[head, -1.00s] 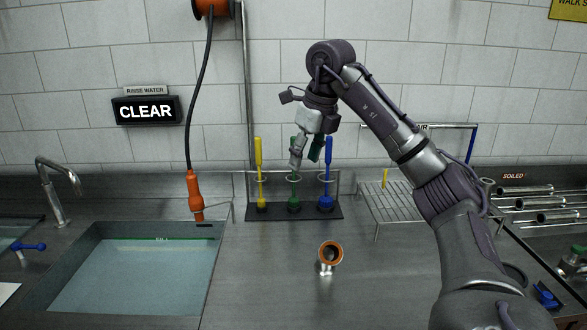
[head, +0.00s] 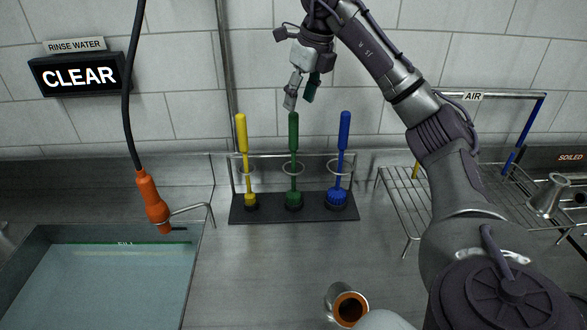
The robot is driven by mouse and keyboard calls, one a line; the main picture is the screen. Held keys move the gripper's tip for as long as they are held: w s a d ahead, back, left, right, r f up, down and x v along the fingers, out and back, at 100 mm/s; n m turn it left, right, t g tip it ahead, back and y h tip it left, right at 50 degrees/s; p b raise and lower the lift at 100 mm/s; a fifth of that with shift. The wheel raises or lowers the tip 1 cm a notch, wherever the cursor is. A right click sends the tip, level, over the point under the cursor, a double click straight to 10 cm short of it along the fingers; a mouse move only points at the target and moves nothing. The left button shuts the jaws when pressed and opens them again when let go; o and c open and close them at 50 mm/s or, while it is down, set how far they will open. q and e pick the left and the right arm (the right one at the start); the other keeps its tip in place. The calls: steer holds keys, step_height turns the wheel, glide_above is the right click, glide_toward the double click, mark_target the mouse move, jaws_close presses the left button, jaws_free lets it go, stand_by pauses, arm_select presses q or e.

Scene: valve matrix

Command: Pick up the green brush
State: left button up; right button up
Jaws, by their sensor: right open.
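The green brush (head: 294,150) stands upright in the middle ring of a brush rack (head: 240,213), bristles down near the dark base. A yellow brush (head: 242,150) stands to its left and a blue brush (head: 344,150) to its right. My right gripper (head: 300,100) is open and points down just above the top of the green handle, with its fingers apart. Whether a finger touches the handle top cannot be told. My left gripper is out of view.
A water-filled sink (head: 95,285) is at left, with an orange spray nozzle (head: 152,203) hanging beside it. A wire rack (head: 400,205) stands at right.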

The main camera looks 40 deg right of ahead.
mark_target(296, 114)
steer(key=x, duration=0.5)
steer(key=shift+a+f, duration=0.1)
steer(key=shift+f, duration=0.2)
steer(key=shift+w+f+p, duration=0.15)
steer(key=shift+f+p, duration=0.2)
steer(key=shift+f, duration=0.25)
steer(key=p+x, duration=0.1)
steer(key=x, duration=0.2)
steer(key=shift+f, duration=0.2)
steer(key=shift+w+f, duration=0.1)
steer(key=shift+f, duration=0.35)
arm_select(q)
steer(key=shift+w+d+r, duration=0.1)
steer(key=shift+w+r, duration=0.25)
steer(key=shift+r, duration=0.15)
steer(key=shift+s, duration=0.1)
arm_select(e)
jaws_close()
